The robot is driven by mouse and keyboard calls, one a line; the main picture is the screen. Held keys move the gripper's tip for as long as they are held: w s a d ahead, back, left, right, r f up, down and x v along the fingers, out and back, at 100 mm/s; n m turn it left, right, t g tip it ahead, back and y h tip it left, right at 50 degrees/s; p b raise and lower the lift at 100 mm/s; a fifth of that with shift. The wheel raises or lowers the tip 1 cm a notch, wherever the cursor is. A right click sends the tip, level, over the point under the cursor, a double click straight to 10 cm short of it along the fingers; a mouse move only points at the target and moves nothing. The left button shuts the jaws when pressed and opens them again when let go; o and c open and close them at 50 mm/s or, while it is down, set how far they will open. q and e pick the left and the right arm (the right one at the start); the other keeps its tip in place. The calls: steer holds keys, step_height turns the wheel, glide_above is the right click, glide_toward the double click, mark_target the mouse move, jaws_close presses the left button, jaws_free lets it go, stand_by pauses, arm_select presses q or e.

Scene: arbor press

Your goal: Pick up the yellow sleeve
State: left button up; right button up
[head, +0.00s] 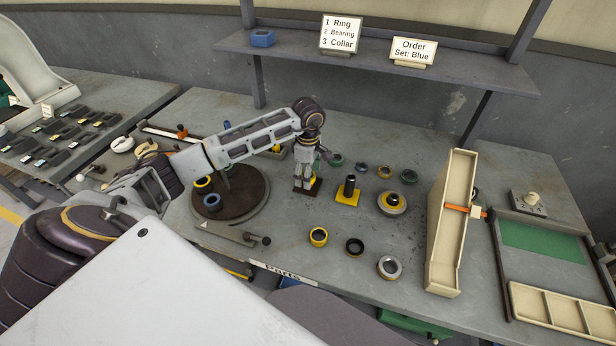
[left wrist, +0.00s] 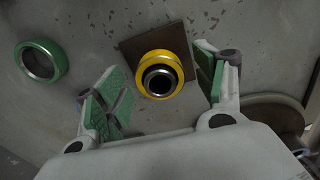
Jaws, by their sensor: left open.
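In the left wrist view the yellow sleeve (left wrist: 143,74), a yellow ring with a dark and metallic bore, sits on a brown square plate (left wrist: 130,48). My left gripper (left wrist: 155,86) is open, one green-padded finger on each side of the sleeve, with no visible contact. In the head view my left gripper (head: 305,184) points down over the dark plate (head: 314,187) and largely hides the sleeve there. My right gripper is in neither view.
A yellow square base with a black post (head: 348,192) stands close to the right. A green ring (left wrist: 40,61) lies to one side of the sleeve. A round dark turntable (head: 240,207) with rings is to the left, and a tall cream tray (head: 440,270) stands further right.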

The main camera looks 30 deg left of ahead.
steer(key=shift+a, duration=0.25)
arm_select(q)
steer(key=shift+c, duration=0.3)
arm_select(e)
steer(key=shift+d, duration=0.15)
arm_select(q)
steer(key=c, duration=1.3)
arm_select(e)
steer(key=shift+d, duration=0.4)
arm_select(q)
steer(key=shift+r, duration=0.2)
step_height(320, 180, up, 7)
steer(key=shift+r+b, duration=0.15)
steer(key=shift+b, duration=0.4)
steer(key=shift+r, duration=1.2)
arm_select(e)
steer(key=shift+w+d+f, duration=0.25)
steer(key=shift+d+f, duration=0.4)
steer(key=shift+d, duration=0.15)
